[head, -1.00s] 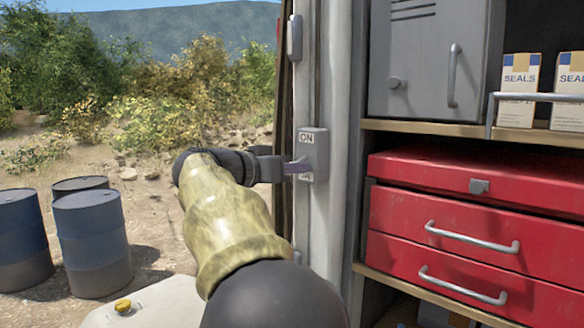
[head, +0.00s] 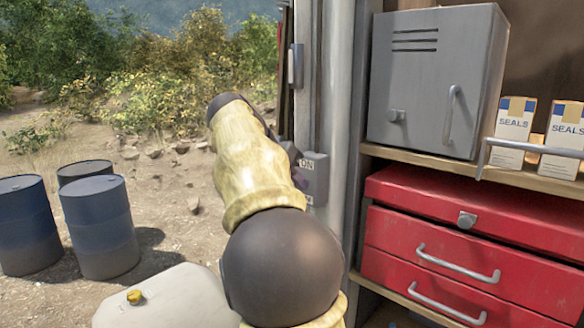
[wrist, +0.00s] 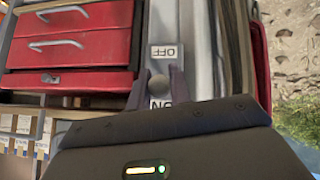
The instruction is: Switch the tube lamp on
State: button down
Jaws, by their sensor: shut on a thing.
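A grey switch box (head: 315,180) is fixed to the pale post, with an ON label at its top in the head view. In the wrist view the box (wrist: 164,35) appears upside down, with OFF above and ON below. A round-ended lever (wrist: 157,84) sticks out of it and shows between the two labels, closer to ON. My gripper (wrist: 158,76) is shut on this lever, one dark finger on each side. In the head view my sleeved arm hides most of the gripper and the lever. I cannot make out whether the tube lamp is lit.
Right of the post stand a grey metal cabinet (head: 430,85), SEALS boxes (head: 513,130) behind a rail, and a red drawer chest (head: 430,235). Blue drums (head: 98,230) and a pale container with a yellow cap (head: 165,300) are at the left. Open ground lies beyond.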

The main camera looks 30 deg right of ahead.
jog(key=shift+r+y+p, duration=0.2)
jog(key=shift+y+p, duration=0.2)
jog(key=shift+p, duration=0.05)
jog(key=c, duration=1.3)
grip_release()
jog(key=shift+d, duration=0.1)
jog(key=p+v, duration=0.1)
jog(key=v, duration=0.4)
jog(key=p+v, duration=0.1)
jog(key=v, duration=0.5)
jog(key=p+v, duration=0.1)
jog(key=v, duration=0.5)
jog(key=shift+w+a+r, duration=0.1)
jog(key=shift+w+a, duration=0.15)
